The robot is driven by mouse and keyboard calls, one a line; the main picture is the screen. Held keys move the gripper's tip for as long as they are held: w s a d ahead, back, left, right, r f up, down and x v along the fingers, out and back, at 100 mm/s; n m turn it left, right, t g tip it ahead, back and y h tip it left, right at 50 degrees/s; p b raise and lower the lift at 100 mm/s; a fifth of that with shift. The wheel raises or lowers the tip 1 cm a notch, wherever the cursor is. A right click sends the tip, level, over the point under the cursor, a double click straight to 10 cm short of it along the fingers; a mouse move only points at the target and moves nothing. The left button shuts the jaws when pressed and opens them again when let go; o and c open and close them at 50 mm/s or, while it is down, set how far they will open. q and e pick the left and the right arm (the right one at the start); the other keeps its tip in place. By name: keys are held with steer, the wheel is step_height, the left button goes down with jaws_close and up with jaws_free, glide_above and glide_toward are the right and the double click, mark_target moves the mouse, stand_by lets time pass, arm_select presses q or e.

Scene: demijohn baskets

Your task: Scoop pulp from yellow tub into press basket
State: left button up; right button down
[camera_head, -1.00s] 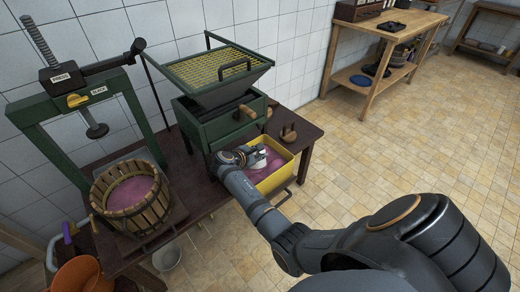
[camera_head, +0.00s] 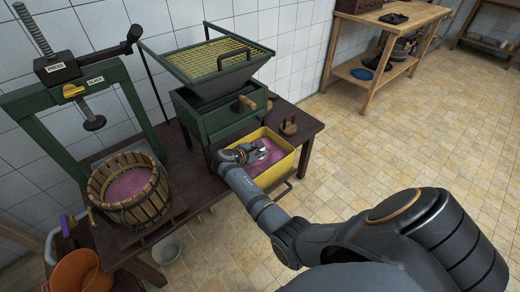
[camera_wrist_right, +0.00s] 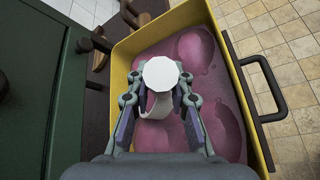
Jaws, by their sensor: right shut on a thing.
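The yellow tub (camera_head: 284,167) stands at the table's right end and holds pink pulp (camera_head: 271,161). The wrist view shows its yellow rim (camera_wrist_right: 116,68) and rounded lumps of pulp (camera_wrist_right: 228,128). My right gripper (camera_head: 250,153) is over the tub, low at its left side. In the wrist view the right gripper (camera_wrist_right: 160,108) is shut on a white scoop (camera_wrist_right: 160,73), whose round white end faces the camera. The scoop's far part is hidden. The slatted wooden press basket (camera_head: 148,208) stands at left with pink pulp (camera_head: 130,184) inside. My left gripper is not in view.
A green crusher with a hopper (camera_head: 222,62) stands behind the tub, close to my right gripper. The press frame (camera_head: 132,108) rises behind the basket. An orange bucket (camera_head: 78,271) and a pale bucket (camera_head: 166,250) are on the floor. Open table lies between basket and tub.

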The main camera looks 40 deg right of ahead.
steer(key=shift+f+b, duration=0.5)
steer(key=shift+f, duration=0.55)
steer(key=shift+r, duration=0.1)
stand_by(0.5)
steer(key=shift+m+t+h, duration=0.6)
steer(key=shift+t, duration=0.2)
step_height(320, 180, up, 8)
steer(key=p, duration=0.5)
steer(key=shift+r, duration=0.15)
step_height(320, 180, up, 10)
steer(key=m+t+h+p, duration=0.1)
steer(key=m+t+p, duration=0.1)
steer(key=p, duration=0.1)
steer(key=shift+r+h, duration=0.2)
steer(key=shift+h, duration=0.2)
steer(key=shift+f, duration=0.1)
